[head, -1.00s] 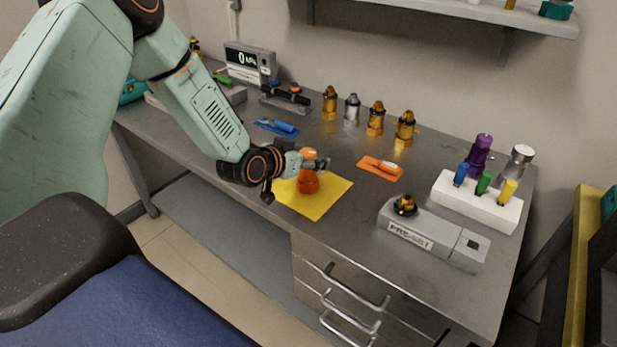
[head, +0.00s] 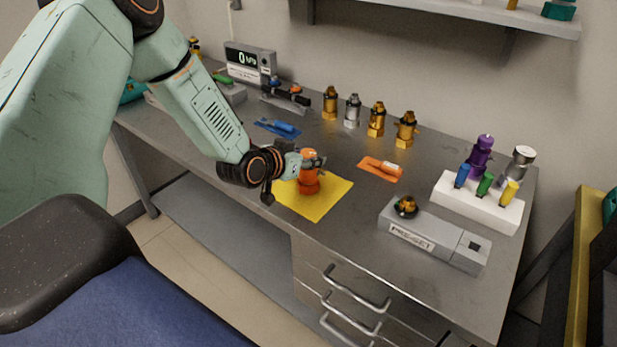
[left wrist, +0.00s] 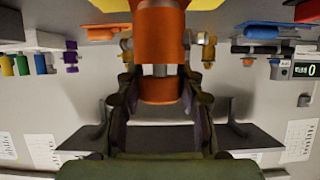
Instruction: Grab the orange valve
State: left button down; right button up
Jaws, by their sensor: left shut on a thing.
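The orange valve (head: 309,182) stands upright on the yellow mat (head: 328,203) near the front edge of the workbench. My left gripper (head: 312,161) is at the valve's upper part, with its fingers around it. In the left wrist view the orange valve (left wrist: 160,40) fills the upper middle, and the fingers of my left gripper (left wrist: 160,100) are shut on it from both sides. The gripper hides part of the valve's top in the head view. My right gripper is not in view.
Several brass and silver valves (head: 376,119) stand at the back. An orange mat (head: 380,170) and a blue mat (head: 277,128) hold small tools. A grey preset box (head: 435,238) and a white holder (head: 477,205) stand on the right. The bench between is clear.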

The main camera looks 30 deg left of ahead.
pick_arm(q)
jog(key=shift+r, duration=0.25)
